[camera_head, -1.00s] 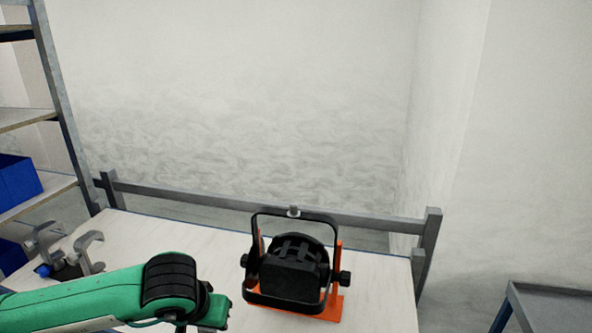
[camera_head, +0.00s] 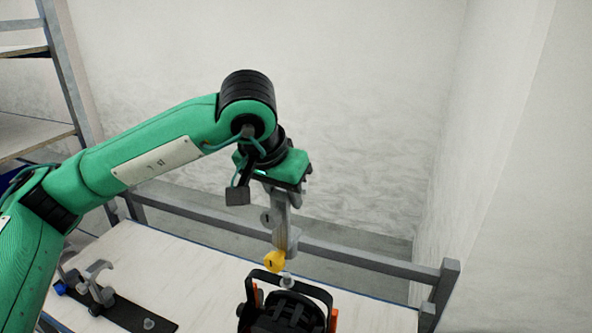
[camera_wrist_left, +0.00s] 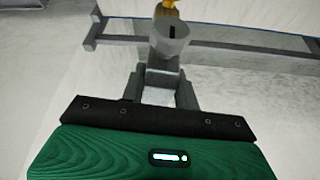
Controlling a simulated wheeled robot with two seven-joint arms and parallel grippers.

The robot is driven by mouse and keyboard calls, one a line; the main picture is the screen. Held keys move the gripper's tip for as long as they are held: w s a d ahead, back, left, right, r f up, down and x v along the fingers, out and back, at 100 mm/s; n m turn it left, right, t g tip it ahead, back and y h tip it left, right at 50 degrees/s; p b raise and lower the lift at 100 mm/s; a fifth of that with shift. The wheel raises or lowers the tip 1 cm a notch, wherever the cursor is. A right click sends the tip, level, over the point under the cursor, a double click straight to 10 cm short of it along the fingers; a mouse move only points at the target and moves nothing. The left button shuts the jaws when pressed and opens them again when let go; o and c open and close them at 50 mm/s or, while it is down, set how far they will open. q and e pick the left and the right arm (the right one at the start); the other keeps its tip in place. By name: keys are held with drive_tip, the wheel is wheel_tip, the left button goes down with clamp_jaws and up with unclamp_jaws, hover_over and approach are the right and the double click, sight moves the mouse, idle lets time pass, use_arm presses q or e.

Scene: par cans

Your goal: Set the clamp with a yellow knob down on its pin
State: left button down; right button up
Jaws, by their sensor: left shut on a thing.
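My left gripper (camera_head: 283,198) is shut on the grey clamp (camera_head: 286,236) with a yellow knob (camera_head: 274,262). The clamp hangs below the fingers, in front of the back rail. In the left wrist view the grey clamp (camera_wrist_left: 168,38) sits beyond the fingers, its yellow knob cut by the top edge. Just below the clamp in the head view is a pale stud (camera_head: 288,280) on the black yoke of the par can (camera_head: 288,312); I cannot tell whether they touch. A bare pin (camera_head: 148,323) stands on the black strip (camera_head: 130,312) at left. My right gripper is not in view.
Another grey clamp (camera_head: 98,280) with a blue knob stands on the strip's far end. The table (camera_head: 190,270) is clear between strip and par can. A grey rail (camera_head: 350,257) runs along its back; a shelf rack (camera_head: 35,120) stands at left.

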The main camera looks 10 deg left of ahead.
sight(283, 212)
use_arm(q)
drive_tip(key=shift+s+a, duration=0.15)
drive_tip(key=shift+s, duration=0.05)
drive_tip(key=shift+f, duration=0.35)
drive_tip(key=shift+w+f+b, duration=0.1)
drive_tip(key=shift+f+b, duration=0.25)
drive_tip(key=shift+f, duration=0.55)
drive_tip(key=shift+f+b, duration=0.35)
drive_tip(key=shift+f, duration=0.95)
drive_tip(key=shift+f+b, duration=0.3)
drive_tip(key=shift+b, duration=0.6)
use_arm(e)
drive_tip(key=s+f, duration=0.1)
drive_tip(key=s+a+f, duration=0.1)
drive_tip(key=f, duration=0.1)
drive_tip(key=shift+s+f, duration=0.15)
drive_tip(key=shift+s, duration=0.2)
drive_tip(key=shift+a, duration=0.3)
use_arm(q)
drive_tip(key=shift+b, duration=0.5)
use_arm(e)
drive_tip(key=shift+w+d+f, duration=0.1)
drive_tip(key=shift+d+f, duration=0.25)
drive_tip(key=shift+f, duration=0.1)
